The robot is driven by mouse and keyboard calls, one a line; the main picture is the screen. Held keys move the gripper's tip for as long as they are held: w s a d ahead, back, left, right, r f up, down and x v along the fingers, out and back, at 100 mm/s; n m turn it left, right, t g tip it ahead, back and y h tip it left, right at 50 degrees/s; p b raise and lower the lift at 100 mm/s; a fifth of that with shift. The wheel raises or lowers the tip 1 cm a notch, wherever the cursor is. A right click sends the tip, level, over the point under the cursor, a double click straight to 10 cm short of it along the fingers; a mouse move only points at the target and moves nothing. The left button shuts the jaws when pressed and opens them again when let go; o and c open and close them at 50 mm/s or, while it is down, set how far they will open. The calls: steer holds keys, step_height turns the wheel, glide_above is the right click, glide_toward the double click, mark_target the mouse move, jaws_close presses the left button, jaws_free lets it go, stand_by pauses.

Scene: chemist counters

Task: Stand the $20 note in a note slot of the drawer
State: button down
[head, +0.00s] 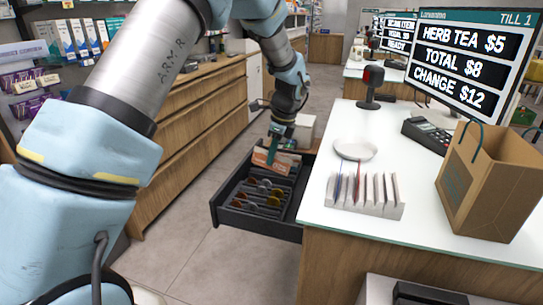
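The open cash drawer (222,205) juts out from the left side of the white counter. Its front part has dark cups with coins, and thin dividers stand behind them. My gripper (272,158) points down over the back of the drawer. A teal strip at its tip overlaps an orange and white note-like piece (262,159) there. I cannot tell whether this piece is held or stands in a slot. The fingers are too small to tell open from shut. I cannot make out which piece is the $20 note.
A white slotted rack (397,211) on the counter holds thin upright slips. Floor left of the drawer is clear.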

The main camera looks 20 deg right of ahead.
steer(key=shift+f, duration=1.65)
stand_by(0.9)
steer(key=c, duration=1.6)
jaws_free()
steer(key=c, duration=1)
jaws_free()
steer(key=shift+c, duration=0.2)
steer(key=b+v, duration=0.2)
steer(key=v, duration=0.8)
steer(key=shift+d+r+b, duration=0.1)
steer(key=shift+r+b, duration=0.15)
steer(key=shift+b, duration=0.05)
step_height(320, 180, up, 8)
steer(key=p, duration=0.7)
steer(key=shift+r, duration=0.15)
